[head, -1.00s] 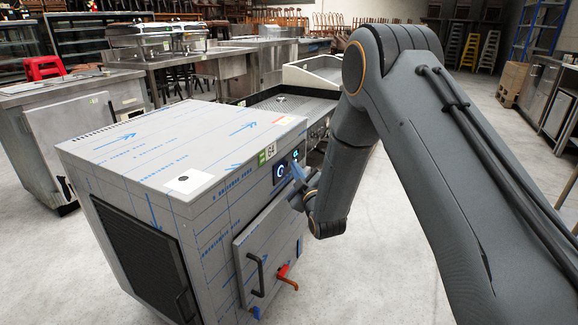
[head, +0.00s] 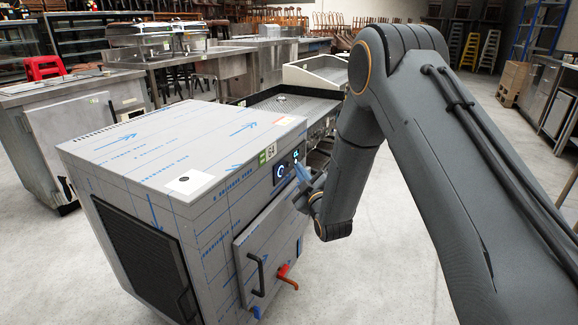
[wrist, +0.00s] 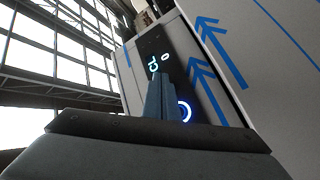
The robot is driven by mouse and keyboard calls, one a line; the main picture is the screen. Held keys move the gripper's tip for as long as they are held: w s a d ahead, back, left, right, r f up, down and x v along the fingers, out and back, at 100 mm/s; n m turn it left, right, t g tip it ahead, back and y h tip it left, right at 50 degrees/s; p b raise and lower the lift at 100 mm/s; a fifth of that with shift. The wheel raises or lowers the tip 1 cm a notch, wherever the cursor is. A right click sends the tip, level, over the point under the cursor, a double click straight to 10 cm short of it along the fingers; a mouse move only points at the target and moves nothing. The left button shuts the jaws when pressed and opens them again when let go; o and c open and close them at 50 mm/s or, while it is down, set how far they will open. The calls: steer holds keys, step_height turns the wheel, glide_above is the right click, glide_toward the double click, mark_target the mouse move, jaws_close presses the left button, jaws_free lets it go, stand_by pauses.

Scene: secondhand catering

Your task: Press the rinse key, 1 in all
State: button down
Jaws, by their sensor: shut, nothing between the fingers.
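The machine (head: 150,150) is a steel cabinet partly covered in blue-arrowed film. Its dark control panel (head: 288,168) is on the front, near the top edge. The panel has a lit ring (head: 281,171) and small lit characters (head: 296,155). In the wrist view the ring (wrist: 184,112) and the characters (wrist: 153,66) glow beside the fingers. I cannot read a rinse label. My gripper (head: 300,173) is shut and empty, just in front of the panel. Its blue-grey fingers (wrist: 158,85) hide part of the panel; I cannot tell whether they touch it.
Below the panel are a door with a black handle (head: 256,274) and a red-handled tap (head: 286,275). A steel griddle-like unit (head: 290,103) stands behind the machine. Other steel counters (head: 60,90) stand at the back left. The floor (head: 370,285) right of the machine is clear.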

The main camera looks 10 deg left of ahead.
steer(key=shift+s+d+p, duration=0.2)
steer(key=shift+s+d, duration=0.1)
steer(key=shift+d, duration=0.5)
steer(key=shift+s+d+p, duration=0.15)
steer(key=shift+s+d, duration=0.1)
steer(key=shift+d, duration=0.5)
steer(key=shift+s+d+p, duration=0.2)
steer(key=shift+s+d, duration=0.1)
steer(key=shift+d, duration=0.5)
steer(key=s+d+r+m+g+h, duration=0.45)
steer(key=s+d+m+g, duration=0.3)
steer(key=s+d, duration=0.2)
steer(key=s+d+r+m+g+h, duration=0.1)
steer(key=s+d+m+g, duration=0.15)
steer(key=s, duration=0.85)
steer(key=s+d+r+m+g+h, duration=0.15)
steer(key=s+g, duration=0.25)
steer(key=s, duration=0.7)
steer(key=s+d+r+m+g, duration=0.1)
steer(key=s+d+m+g, duration=0.15)
steer(key=s, duration=0.95)
steer(key=d+r+p, duration=0.6)
steer(key=p, duration=0.6)
steer(key=shift+r+m+g+h+p, duration=0.3)
steer(key=shift+r+g+p, duration=0.05)
steer(key=shift+r+p, duration=0.05)
